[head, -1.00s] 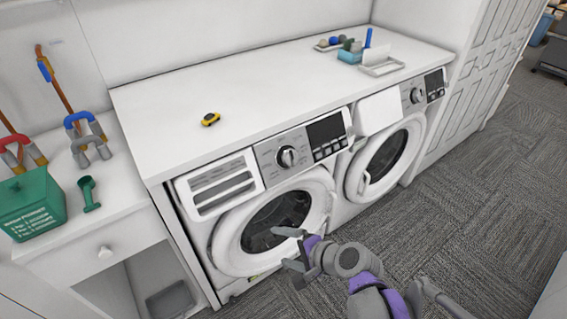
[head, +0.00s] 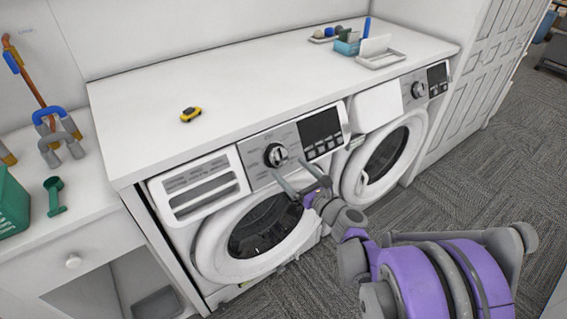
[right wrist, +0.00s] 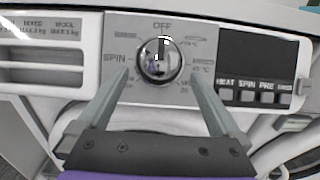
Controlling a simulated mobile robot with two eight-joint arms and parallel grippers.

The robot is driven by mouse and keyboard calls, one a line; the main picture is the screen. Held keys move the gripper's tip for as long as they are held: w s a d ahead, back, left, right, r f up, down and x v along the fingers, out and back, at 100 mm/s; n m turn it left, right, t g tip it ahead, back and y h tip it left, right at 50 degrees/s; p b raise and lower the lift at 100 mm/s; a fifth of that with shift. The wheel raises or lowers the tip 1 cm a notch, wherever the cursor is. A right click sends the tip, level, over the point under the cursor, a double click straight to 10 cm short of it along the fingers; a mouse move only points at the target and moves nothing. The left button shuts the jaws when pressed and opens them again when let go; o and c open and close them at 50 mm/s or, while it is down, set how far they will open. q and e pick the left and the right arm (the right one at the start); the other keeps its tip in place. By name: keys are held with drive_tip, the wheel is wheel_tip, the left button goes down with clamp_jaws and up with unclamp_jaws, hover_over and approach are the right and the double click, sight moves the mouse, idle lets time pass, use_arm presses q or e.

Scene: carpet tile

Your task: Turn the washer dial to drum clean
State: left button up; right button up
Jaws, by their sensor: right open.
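The washer dial (head: 276,155) is a round silver knob on the grey control panel of the left front-loading machine (head: 240,200). In the right wrist view the dial (right wrist: 160,62) is centred, with its dark pointer mark up toward the word OFF. Words around it include SPIN at the left; the smaller labels are too blurred to read. My right gripper (head: 291,174) is open just in front of and below the dial. In the right wrist view its two fingers (right wrist: 160,92) stand apart, one at each side below the dial, with nothing between them. My left gripper is out of view.
A second machine (head: 390,150) with its own dial (head: 418,90) stands to the right. A yellow toy-like tape measure (head: 190,114) lies on the white counter (head: 240,90). A dark button panel (right wrist: 256,68) is close to the right of the dial.

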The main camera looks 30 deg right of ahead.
sight(283, 161)
drive_tip(key=shift+w+a, duration=0.15)
drive_tip(key=shift+w, duration=1.9)
drive_tip(key=c, duration=1.3)
drive_tip(key=shift+o, duration=0.2)
